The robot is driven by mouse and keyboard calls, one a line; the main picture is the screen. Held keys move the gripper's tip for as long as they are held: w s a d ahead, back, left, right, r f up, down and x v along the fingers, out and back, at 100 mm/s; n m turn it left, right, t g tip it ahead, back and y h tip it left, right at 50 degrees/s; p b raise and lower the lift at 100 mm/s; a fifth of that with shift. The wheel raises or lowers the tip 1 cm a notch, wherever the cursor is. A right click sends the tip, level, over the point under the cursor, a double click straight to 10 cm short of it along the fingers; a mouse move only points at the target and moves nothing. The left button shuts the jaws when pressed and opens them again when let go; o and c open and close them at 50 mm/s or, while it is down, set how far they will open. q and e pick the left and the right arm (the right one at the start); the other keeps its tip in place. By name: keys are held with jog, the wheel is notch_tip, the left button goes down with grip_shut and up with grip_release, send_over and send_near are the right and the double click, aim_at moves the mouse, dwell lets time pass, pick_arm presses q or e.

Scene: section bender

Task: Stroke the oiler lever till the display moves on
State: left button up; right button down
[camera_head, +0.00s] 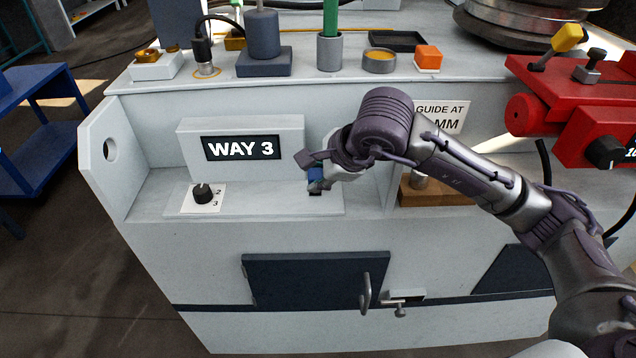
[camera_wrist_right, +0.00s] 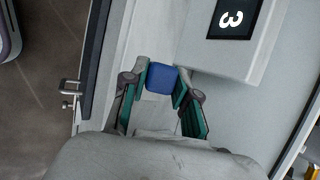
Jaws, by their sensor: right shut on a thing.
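The display (camera_head: 241,148) on the grey machine reads "WAY 3"; its "3" also shows in the right wrist view (camera_wrist_right: 231,19). The oiler lever shows as a blue block (camera_wrist_right: 162,78) between the fingers in the right wrist view, and as a small blue patch (camera_head: 316,181) in the head view. My right gripper (camera_head: 318,172) is shut on this blue lever, one finger on each side. The hand hides most of the lever in the head view. My left gripper is not in view.
A black knob (camera_head: 203,193) with numbers stands left on the same shelf. A red clamp unit (camera_head: 575,85) is at the right. A dark door with a metal handle (camera_head: 367,293) is below. Several small items, including an orange block (camera_head: 428,57), stand on the top.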

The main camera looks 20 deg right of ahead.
jog(key=shift+s+f, duration=0.1)
jog(key=shift+f, duration=0.05)
jog(key=c, duration=0.9)
grip_release()
jog(key=shift+r, duration=0.3)
jog(key=v, duration=1.1)
jog(key=shift+s+d+r, duration=0.1)
jog(key=shift+s+r, duration=0.1)
jog(key=shift+s, duration=0.05)
